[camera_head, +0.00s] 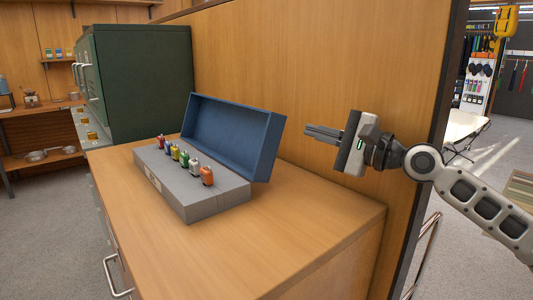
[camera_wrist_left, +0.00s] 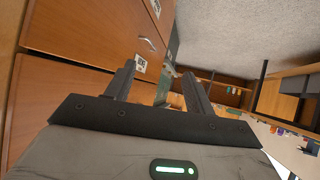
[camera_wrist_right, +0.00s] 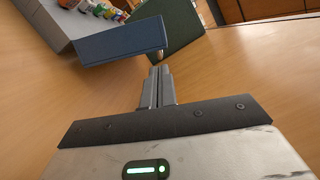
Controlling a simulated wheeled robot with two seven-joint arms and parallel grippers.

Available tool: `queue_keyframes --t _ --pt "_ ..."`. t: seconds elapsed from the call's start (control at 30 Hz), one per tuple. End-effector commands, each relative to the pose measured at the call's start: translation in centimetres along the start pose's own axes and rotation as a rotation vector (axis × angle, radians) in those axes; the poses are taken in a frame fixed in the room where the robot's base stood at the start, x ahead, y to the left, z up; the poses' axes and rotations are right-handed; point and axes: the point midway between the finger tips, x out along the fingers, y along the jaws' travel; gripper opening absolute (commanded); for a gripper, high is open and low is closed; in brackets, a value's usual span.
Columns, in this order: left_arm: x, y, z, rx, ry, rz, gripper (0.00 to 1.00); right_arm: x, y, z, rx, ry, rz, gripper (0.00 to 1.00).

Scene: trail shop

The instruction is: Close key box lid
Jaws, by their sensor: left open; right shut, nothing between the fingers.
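The key box (camera_head: 205,200) is grey and stands on a wooden cabinet top, with several coloured key tags (camera_head: 184,160) in a row along it. Its blue lid (camera_head: 235,135) stands open, tilted up and back on the far side. My right gripper (camera_head: 308,132) is shut and empty, to the right of the lid and apart from it. In the right wrist view the lid (camera_wrist_right: 120,42) is just beyond the right fingertips (camera_wrist_right: 160,70), up and to the left. My left gripper (camera_wrist_left: 160,75) is open and empty beside drawer fronts; it is not in the head view.
The wooden cabinet top (camera_head: 290,215) is clear to the right and in front of the box. A wooden wall panel (camera_head: 320,70) rises behind it. A green filing cabinet (camera_head: 145,80) stands at the back left. A drawer handle (camera_head: 115,278) sticks out at the front.

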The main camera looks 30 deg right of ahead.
Motion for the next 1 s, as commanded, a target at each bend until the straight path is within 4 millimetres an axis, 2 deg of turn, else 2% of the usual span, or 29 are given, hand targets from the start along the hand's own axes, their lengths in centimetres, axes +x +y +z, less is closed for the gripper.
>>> queue_keyframes --t 0.03,0.17,0.4,0.57,1.0 --pt "0.5 0.1 1.1 -0.006 -0.001 0.005 0.54 -0.1 1.3 -0.5 -0.001 0.0 0.0 0.0" --pt "0.7 0.6 2.3 -0.023 -0.009 0.019 0.54 -0.2 2.8 -1.0 -0.001 0.0 0.001 0.0" --pt "1.4 0.9 2.4 -0.037 0.021 0.033 0.54 -0.4 5.0 -1.8 -0.001 0.0 0.001 0.0" --pt "1.2 1.0 1.9 -0.041 0.029 0.038 0.54 0.1 5.1 -1.7 -0.003 -0.004 0.003 0.0" --pt "0.3 0.9 1.1 -0.021 0.017 0.029 0.54 3.8 4.5 -1.6 0.001 -0.002 -0.005 0.0"
